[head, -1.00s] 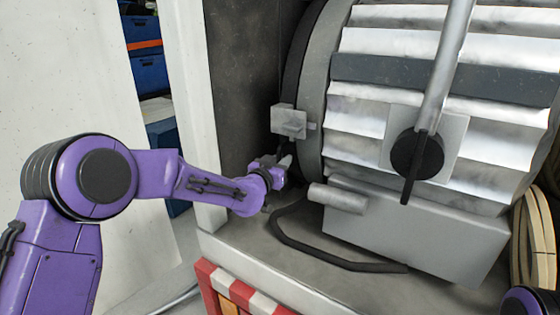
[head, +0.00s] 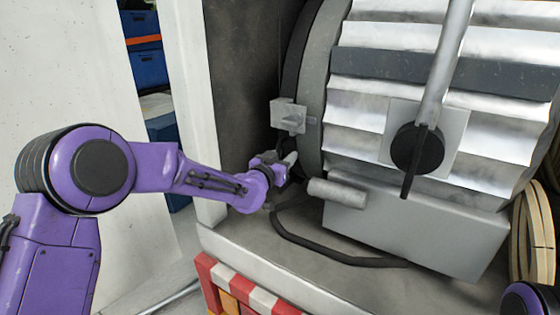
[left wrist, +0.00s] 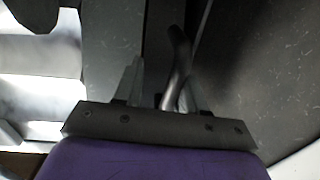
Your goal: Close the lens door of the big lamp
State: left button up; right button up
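The big lamp (head: 440,60) is a ribbed silver drum lying in a grey bay, with a grey ring (head: 318,75) at its left end. A dark round rim (head: 293,65), seemingly the lens door, shows edge-on left of that ring; I cannot tell how far it stands open. A grey block (head: 287,116) sits at the rim. My left gripper (head: 285,166) is low beside the rim. In the left wrist view, its fingers (left wrist: 162,85) are apart, with a dark curved bar (left wrist: 179,60) between them, nearer the right finger. Contact is unclear. My right gripper is out of view.
A black cable (head: 320,250) curves over the bay floor below the gripper. A grey cylinder (head: 337,195) juts from the lamp base (head: 420,225). A white post (head: 185,80) and dark wall (head: 245,80) bound the left. Wooden rings (head: 535,240) stand at right.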

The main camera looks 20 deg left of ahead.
pick_arm(q)
jog(key=s+a+b, duration=0.2)
jog(key=s+b, duration=0.1)
jog(key=s, duration=0.7)
jog(key=s+a+f+n+g+y, duration=0.2)
jog(key=s+f+n, duration=0.15)
jog(key=f, duration=0.55)
jog(key=s+a+f+n+g+y, duration=0.1)
jog(key=s+a+f+n+g, duration=0.2)
jog(key=f, duration=0.6)
jog(key=s+f+n+g+y, duration=0.1)
jog(key=s+f+n+y, duration=0.15)
jog(key=s+f, duration=0.4)
jog(key=s+a+f+g, duration=0.2)
jog(key=s+f+g, duration=0.2)
jog(key=s+f, duration=0.7)
jog(key=s+a+f+g+y, duration=0.1)
jog(key=s+f+g, duration=0.3)
jog(key=s+f, duration=0.6)
jog(key=s, duration=0.7)
jog(key=shift+a+f, duration=0.35)
jog(key=shift+a, duration=0.05)
